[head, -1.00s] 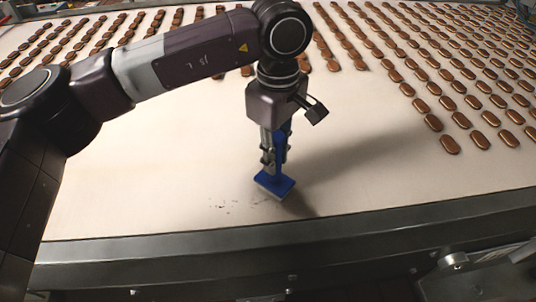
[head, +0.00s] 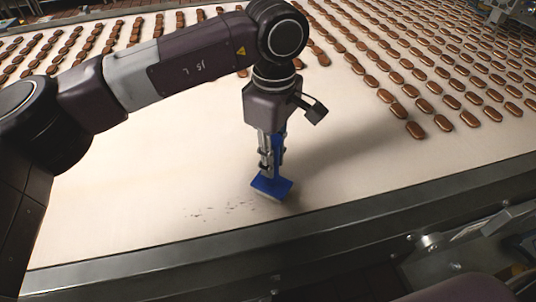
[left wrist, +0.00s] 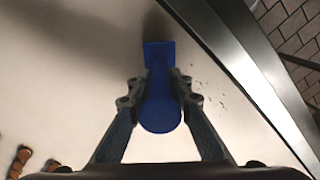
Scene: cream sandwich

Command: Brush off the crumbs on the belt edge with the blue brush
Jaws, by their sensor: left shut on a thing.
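The blue brush (head: 271,186) is held upright, its head low at the cream belt (head: 130,180) near the front edge. I cannot tell whether its bristles touch the belt. My left gripper (head: 270,160) is shut on the brush handle; the blue brush (left wrist: 159,95) also shows between the fingers of my left gripper (left wrist: 158,88) in the left wrist view. Dark crumbs (head: 215,211) lie scattered on the belt just left of the brush head, close to the edge. The crumbs (left wrist: 208,88) show right of the brush in the left wrist view. My right gripper is not in view.
A grey metal rail (head: 200,252) runs along the belt's front edge. Rows of brown cream sandwiches (head: 430,85) cover the belt's back and right; the nearest ones (head: 415,130) lie right of the brush. The belt around the brush is clear of them.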

